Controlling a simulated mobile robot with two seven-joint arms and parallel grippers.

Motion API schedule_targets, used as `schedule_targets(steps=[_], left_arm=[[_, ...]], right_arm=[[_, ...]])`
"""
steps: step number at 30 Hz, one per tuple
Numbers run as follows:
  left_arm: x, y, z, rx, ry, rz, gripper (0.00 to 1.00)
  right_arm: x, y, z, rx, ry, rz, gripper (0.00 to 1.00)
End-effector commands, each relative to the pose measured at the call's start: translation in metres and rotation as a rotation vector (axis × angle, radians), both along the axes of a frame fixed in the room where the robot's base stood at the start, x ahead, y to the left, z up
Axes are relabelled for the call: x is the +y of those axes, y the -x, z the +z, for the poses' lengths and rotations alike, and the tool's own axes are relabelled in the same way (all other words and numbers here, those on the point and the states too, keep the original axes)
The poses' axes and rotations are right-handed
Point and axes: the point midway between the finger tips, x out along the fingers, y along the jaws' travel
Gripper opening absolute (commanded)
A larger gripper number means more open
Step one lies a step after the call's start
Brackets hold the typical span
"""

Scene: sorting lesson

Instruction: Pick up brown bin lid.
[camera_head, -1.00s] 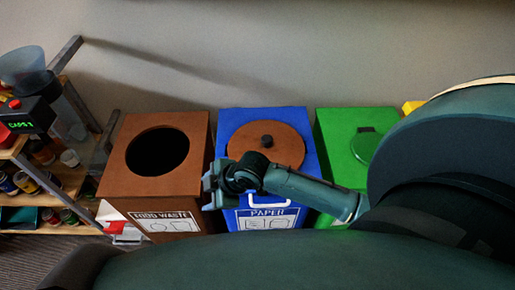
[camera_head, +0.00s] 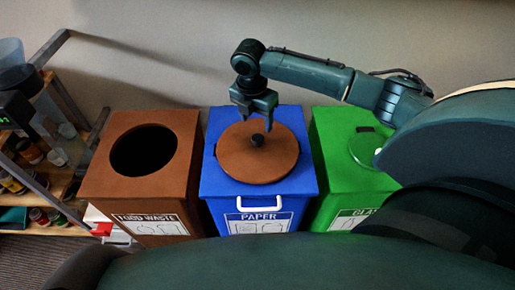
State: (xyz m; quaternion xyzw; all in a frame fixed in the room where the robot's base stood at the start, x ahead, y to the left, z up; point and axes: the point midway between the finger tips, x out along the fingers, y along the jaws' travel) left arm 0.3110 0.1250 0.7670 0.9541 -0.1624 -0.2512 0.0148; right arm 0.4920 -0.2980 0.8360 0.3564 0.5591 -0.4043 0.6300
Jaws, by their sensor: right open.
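The brown bin lid (camera_head: 240,163) is a round disc with a dark knob (camera_head: 257,139) at its middle. It lies flat on top of the blue paper bin (camera_head: 215,187). My right gripper (camera_head: 255,118) is open and points down just above the knob, with its fingers apart. I cannot tell whether the fingertips reach the knob's height. The brown food waste bin (camera_head: 100,185) stands to the left with its round hole (camera_head: 143,150) uncovered. My left gripper is not in view.
A green glass bin (camera_head: 335,185) with a green lid (camera_head: 372,148) stands to the right of the blue bin. A shelf (camera_head: 60,185) with jars and cans is at the far left. The wall (camera_head: 170,55) is close behind the bins.

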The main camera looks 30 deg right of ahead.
Motion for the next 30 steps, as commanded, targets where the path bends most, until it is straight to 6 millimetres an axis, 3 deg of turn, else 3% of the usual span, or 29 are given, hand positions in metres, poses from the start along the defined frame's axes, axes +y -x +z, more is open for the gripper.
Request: schedule_targets(steps=[18, 26, 30], left_arm=[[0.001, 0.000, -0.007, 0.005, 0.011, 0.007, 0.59], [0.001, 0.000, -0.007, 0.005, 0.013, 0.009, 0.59], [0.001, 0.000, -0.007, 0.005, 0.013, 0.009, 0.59]], right_arm=[[-0.007, -0.004, -0.071, 0.000, -0.001, 0.000, 0.59], [-0.007, -0.005, -0.075, -0.003, 0.000, 0.000, 0.59], [-0.007, -0.005, -0.075, -0.003, -0.001, 0.000, 0.50]])
